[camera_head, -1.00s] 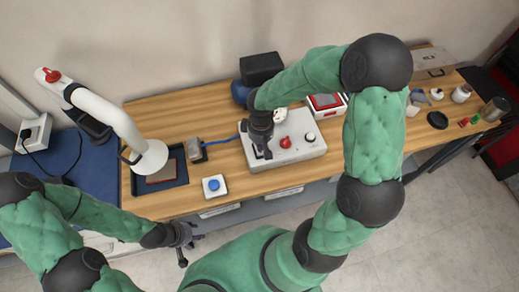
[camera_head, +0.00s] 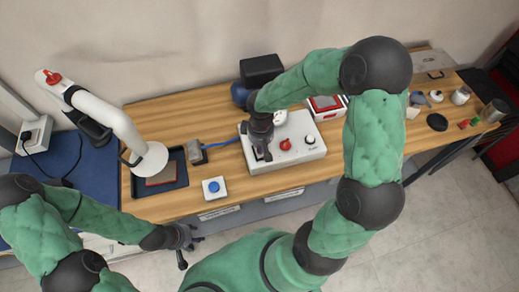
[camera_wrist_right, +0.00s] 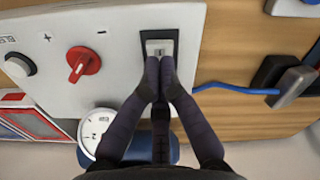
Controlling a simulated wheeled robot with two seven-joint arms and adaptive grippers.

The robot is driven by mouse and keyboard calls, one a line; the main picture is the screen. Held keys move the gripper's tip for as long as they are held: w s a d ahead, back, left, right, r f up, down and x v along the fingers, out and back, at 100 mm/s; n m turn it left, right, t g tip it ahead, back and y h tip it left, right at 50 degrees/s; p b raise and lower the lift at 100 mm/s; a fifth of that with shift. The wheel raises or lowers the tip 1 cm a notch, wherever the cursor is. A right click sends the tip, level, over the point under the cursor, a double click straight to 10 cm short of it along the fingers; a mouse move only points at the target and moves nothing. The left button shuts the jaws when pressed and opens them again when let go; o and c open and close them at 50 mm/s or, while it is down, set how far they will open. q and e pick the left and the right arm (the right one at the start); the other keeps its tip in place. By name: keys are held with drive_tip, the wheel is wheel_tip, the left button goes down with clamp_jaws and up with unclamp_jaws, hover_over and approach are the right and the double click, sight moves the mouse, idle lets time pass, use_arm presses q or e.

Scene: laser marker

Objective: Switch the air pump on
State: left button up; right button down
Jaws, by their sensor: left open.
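The air pump's light grey control box (camera_head: 295,158) stands on the wooden bench. It has a red knob (camera_wrist_right: 83,64) between plus and minus marks, a round white button (camera_wrist_right: 19,65) and a gauge (camera_wrist_right: 96,128). A rocker switch (camera_wrist_right: 160,45) in a black frame is at the upper middle of the right wrist view. My right gripper (camera_wrist_right: 160,82) has its fingertips together at the switch's lower part, with nothing visible between them. Contact is hard to tell, and the tips hide part of the switch. My left gripper (camera_head: 189,246) is open and empty in front of the bench edge.
A blue tube (camera_head: 222,144) runs left from the box to a small metal block (camera_head: 195,151). A blue button on a white base (camera_head: 214,188) sits near the front edge. A white arm-like fixture (camera_head: 117,121) stands at left over a dark tray (camera_head: 172,184). A black box (camera_head: 261,67) is behind.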

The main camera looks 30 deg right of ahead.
sight(261, 154)
drive_tip(key=shift+f+b, duration=1)
drive_tip(key=shift+f, duration=0.1)
idle(1.1)
drive_tip(key=shift+r+p, duration=2.7)
drive_tip(key=shift+r, duration=0.85)
drive_tip(key=shift+s+f, duration=0.1)
